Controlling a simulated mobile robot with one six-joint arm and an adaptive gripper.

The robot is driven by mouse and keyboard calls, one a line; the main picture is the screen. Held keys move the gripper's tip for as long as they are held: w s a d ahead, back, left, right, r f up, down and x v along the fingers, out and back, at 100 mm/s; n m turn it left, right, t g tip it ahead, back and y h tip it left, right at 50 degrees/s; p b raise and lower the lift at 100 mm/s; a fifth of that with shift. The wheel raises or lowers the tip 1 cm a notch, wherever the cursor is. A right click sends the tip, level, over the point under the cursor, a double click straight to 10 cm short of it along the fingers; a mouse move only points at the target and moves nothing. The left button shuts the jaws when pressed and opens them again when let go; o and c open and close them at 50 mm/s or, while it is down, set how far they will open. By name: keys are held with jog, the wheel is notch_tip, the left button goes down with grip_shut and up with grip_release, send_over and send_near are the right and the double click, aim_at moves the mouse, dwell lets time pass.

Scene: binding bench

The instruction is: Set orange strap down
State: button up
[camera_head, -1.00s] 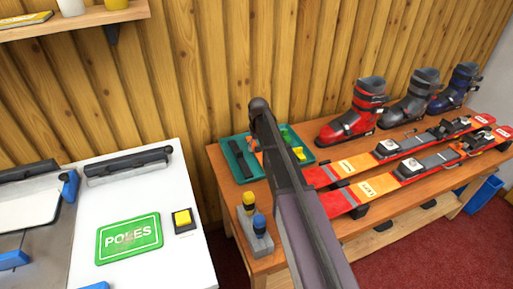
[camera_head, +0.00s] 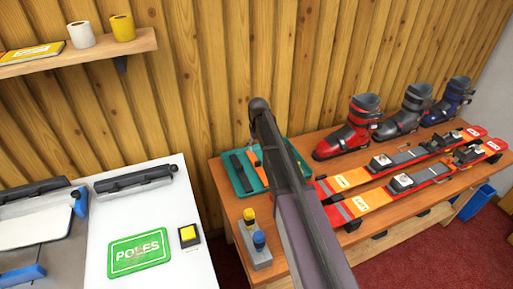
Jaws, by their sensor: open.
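The orange strap (camera_head: 254,157) shows as a short bright piece in the teal tray (camera_head: 259,181) at the left end of the wooden bench. Most of it is hidden behind my arm, so I cannot tell its full lie. A black strap (camera_head: 243,172) lies in the tray to its left. My arm crosses the picture in front of the tray's right part. My gripper is not visible, so I cannot see whether it touches the orange strap.
On the wooden bench (camera_head: 384,236) lie two red-orange skis (camera_head: 362,205), with several ski boots (camera_head: 349,137) behind. A grey block with yellow- and blue-handled tools (camera_head: 259,259) stands at the front left corner. A white counter with a green POLES sign (camera_head: 140,252) is at left.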

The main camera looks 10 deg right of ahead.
jog(key=shift+r+p, duration=0.8)
jog(key=shift+r, duration=0.3)
jog(key=s+m, duration=0.2)
jog(key=s, duration=2.5)
jog(key=shift+d, duration=0.45)
jog(key=shift+w, duration=0.1)
